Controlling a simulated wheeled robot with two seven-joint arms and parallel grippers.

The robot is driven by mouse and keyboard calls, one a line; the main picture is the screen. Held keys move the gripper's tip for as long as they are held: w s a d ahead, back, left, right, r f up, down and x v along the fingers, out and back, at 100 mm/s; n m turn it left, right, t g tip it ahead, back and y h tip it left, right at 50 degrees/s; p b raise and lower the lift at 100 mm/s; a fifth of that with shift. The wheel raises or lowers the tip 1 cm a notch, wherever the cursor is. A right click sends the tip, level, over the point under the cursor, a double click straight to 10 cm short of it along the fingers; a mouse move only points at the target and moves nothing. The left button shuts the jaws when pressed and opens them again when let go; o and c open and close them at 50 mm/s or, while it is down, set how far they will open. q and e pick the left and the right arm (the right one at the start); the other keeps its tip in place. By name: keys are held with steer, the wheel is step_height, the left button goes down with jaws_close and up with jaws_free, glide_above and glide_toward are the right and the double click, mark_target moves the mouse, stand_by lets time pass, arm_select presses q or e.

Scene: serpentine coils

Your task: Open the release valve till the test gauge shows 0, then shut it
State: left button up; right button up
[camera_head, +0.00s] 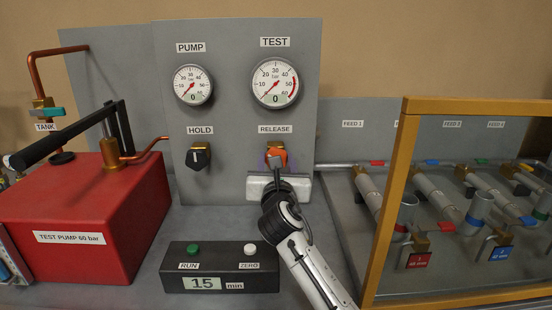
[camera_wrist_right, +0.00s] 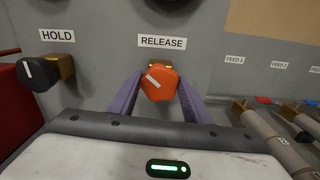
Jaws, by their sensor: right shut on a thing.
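The orange release valve knob (camera_head: 276,158) is on the grey panel under the RELEASE label. In the right wrist view the knob (camera_wrist_right: 160,83) sits between the two purple fingers, its white mark slanting toward the upper left. My right gripper (camera_head: 275,161) is shut on this knob. The test gauge (camera_head: 275,82) is above it; its needle points to the lower left, and its small display reads 0. My left gripper is not in view.
The pump gauge (camera_head: 193,86) also reads 0. The black hold knob (camera_head: 199,156) is left of the release knob. A red test pump (camera_head: 85,215) stands at left, a timer box (camera_head: 215,268) in front, and a yellow frame (camera_head: 385,220) with pipes at right.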

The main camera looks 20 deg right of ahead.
steer(key=shift+d+f+m+p, duration=0.1)
steer(key=shift+m+p, duration=0.15)
steer(key=shift+m, duration=2.2)
steer(key=shift+f+m+p, duration=0.1)
steer(key=shift+m+p, duration=0.1)
steer(key=shift+m, duration=2.25)
steer(key=o, duration=1.1)
steer(key=shift+c, duration=0.2)
steer(key=shift+r, duration=0.1)
steer(key=shift+s, duration=0.1)
steer(key=v, duration=1)
steer(key=shift+s, duration=0.15)
